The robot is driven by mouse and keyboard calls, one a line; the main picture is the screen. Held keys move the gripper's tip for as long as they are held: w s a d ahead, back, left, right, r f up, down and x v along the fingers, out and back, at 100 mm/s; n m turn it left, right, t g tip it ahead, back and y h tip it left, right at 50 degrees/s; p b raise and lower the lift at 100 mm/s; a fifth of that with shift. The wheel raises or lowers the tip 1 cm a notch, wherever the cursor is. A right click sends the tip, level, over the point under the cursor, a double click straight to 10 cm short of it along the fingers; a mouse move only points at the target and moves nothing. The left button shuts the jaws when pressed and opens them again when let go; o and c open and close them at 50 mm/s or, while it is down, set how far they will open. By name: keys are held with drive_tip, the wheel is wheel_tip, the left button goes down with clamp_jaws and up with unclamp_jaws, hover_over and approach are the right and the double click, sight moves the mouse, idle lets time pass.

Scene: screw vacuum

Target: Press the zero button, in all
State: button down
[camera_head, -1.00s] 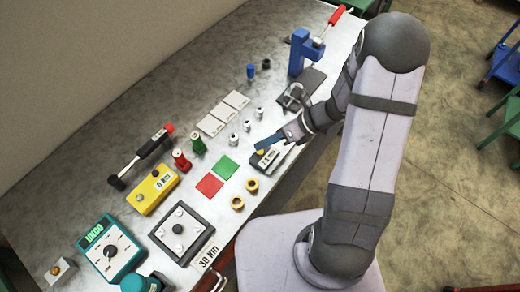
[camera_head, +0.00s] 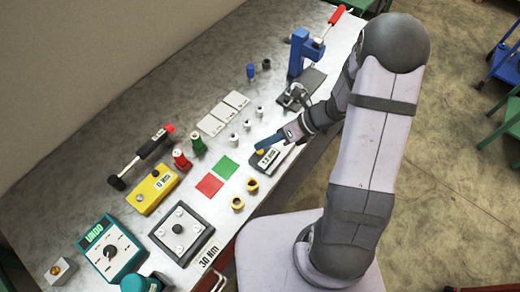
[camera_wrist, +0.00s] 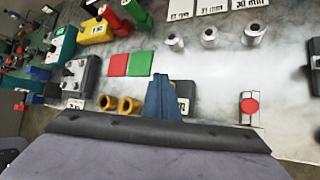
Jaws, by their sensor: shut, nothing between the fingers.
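My gripper (camera_head: 262,144) is shut and empty, its blue fingers over a small grey gauge (camera_head: 271,161) with a display. A yellow knob or button (camera_head: 260,152) shows at the gauge's left end, close to the fingertips; I cannot tell whether they touch. In the wrist view, the blue fingers (camera_wrist: 160,82) cover much of the gauge (camera_wrist: 187,97), with part of its display showing to their right. A red round button (camera_wrist: 250,106) on a pale plate lies further right there. No zero marking is readable on either button.
Two brass rings (camera_head: 244,194), red and green squares (camera_head: 218,177), and several small metal cylinders (camera_head: 247,124) stand around. A yellow box (camera_head: 152,191), teal dial box (camera_head: 110,250) and grey plate (camera_head: 181,233) are at lower left. A blue press (camera_head: 302,52) stands at the back.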

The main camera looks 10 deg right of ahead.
sight(264, 153)
drive_tip(key=shift+f+b, duration=0.4)
drive_tip(key=shift+f, duration=0.45)
idle(0.6)
drive_tip(key=shift+r, duration=0.2)
drive_tip(key=shift+r+p, duration=0.7)
drive_tip(key=shift+p, duration=0.25)
wheel_tip(264, 153, up, 5)
drive_tip(key=p, duration=0.5)
idle(0.9)
